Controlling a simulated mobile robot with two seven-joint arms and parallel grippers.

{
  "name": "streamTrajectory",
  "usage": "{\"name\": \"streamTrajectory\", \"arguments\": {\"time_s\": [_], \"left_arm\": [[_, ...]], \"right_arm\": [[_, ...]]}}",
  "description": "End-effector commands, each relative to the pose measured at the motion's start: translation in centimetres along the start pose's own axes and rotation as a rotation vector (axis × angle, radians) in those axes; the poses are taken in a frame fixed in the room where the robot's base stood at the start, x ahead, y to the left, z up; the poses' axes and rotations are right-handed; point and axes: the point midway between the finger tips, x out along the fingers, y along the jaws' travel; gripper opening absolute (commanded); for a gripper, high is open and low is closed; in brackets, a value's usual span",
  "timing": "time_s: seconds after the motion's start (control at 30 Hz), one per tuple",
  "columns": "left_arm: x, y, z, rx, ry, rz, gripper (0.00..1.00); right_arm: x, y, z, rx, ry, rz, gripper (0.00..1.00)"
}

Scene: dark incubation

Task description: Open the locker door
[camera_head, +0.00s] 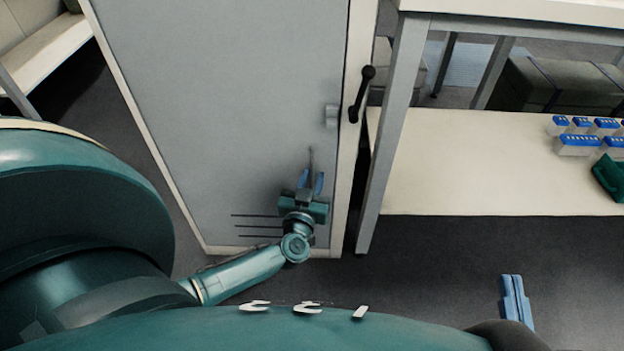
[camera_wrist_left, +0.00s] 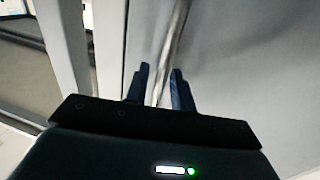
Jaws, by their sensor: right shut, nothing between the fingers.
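The grey locker door (camera_head: 235,100) fills the middle of the head view and looks closed against its white frame. A small grey latch plate (camera_head: 331,115) and a black lever handle (camera_head: 362,93) sit near its right edge. My left gripper (camera_head: 311,183) is low in front of the door's right part, its blue fingers apart. A thin upright bar (camera_head: 311,158) shows just beyond the fingers. In the left wrist view a metallic bar (camera_wrist_left: 174,45) runs between the open fingers (camera_wrist_left: 159,82); I cannot tell whether they touch it. My right gripper (camera_head: 517,298) is shut and empty above the floor at lower right.
A grey-legged bench (camera_head: 392,130) stands close to the locker's right side. Its white lower shelf (camera_head: 470,165) holds blue-topped boxes (camera_head: 578,143) and a green container (camera_head: 608,178). Dark floor (camera_head: 430,265) is clear in front. A white bench (camera_head: 45,65) is at far left.

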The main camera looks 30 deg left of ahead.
Motion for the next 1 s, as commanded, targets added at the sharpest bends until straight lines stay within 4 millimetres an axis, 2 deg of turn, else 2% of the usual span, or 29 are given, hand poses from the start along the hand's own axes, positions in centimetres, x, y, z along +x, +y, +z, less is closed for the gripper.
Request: {"name": "streamTrajectory", "arguments": {"time_s": [0.03,0.3,0.77,1.0], "left_arm": [[0.0,0.0,0.0,0.000,0.000,0.000,0.20],[0.0,0.0,0.0,0.000,0.000,0.000,0.00],[-0.1,0.0,0.0,0.000,0.000,0.001,0.00],[-1.4,-0.4,-0.1,0.002,-0.003,0.022,0.00]], "right_arm": [[0.0,0.0,0.0,0.000,0.001,0.000,0.00],[0.0,0.0,0.0,-0.001,0.002,0.000,0.00],[0.1,0.1,-0.1,-0.003,0.003,0.000,0.00],[0.2,0.3,-0.7,-0.021,0.004,0.003,0.00]]}}
